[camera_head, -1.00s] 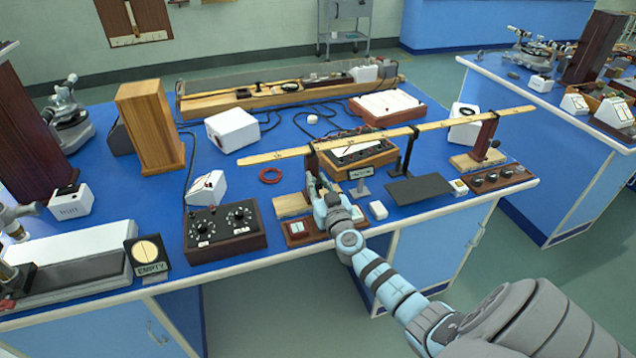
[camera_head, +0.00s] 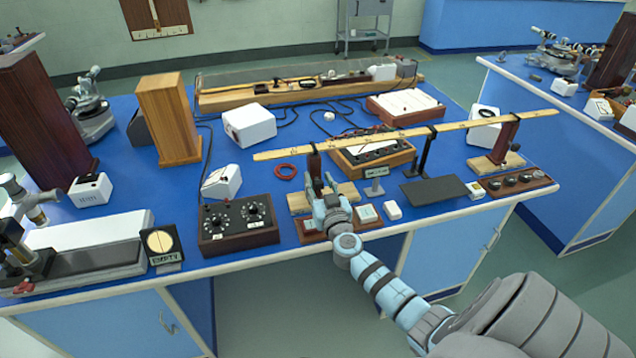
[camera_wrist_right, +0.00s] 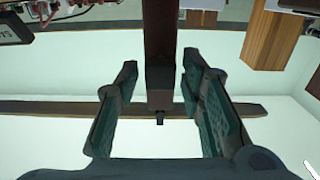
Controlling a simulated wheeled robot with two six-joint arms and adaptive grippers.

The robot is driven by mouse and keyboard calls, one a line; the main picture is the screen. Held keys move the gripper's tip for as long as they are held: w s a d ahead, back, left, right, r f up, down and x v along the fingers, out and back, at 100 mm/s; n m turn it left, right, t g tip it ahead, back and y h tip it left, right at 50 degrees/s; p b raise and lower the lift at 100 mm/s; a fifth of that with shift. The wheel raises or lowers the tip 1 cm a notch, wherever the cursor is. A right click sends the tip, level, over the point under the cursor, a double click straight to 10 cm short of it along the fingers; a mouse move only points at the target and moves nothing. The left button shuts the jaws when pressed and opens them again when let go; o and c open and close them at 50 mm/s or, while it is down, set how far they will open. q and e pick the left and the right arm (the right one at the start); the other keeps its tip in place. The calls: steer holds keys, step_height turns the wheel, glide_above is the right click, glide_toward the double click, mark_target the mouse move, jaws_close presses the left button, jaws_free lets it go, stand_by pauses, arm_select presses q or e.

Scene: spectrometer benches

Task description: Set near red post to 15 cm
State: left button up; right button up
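The near red post (camera_head: 314,163) is a dark red-brown upright under the left part of the long wooden metre stick (camera_head: 400,136), on a pale wooden base (camera_head: 298,203). My right gripper (camera_head: 324,187) is low in front of this post. In the right wrist view the post (camera_wrist_right: 160,50) comes down between the two fingers of my right gripper (camera_wrist_right: 160,95), with a visible gap on each side. The fingers are open. A second red post (camera_head: 505,138) supports the stick's right part. The stick's scale is too small to read. My left gripper is out of view.
A black dial box (camera_head: 238,223) stands left of my gripper. A small white block (camera_head: 392,210) and a dark flat plate (camera_head: 434,190) lie to its right. A black stand (camera_head: 424,157) holds the stick's middle. A red ring (camera_head: 286,172) lies behind on blue benchtop.

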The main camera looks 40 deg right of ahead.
steer(key=shift+a, duration=0.25)
steer(key=shift+s+a, duration=0.1)
steer(key=v, duration=1.1)
steer(key=shift+s, duration=0.35)
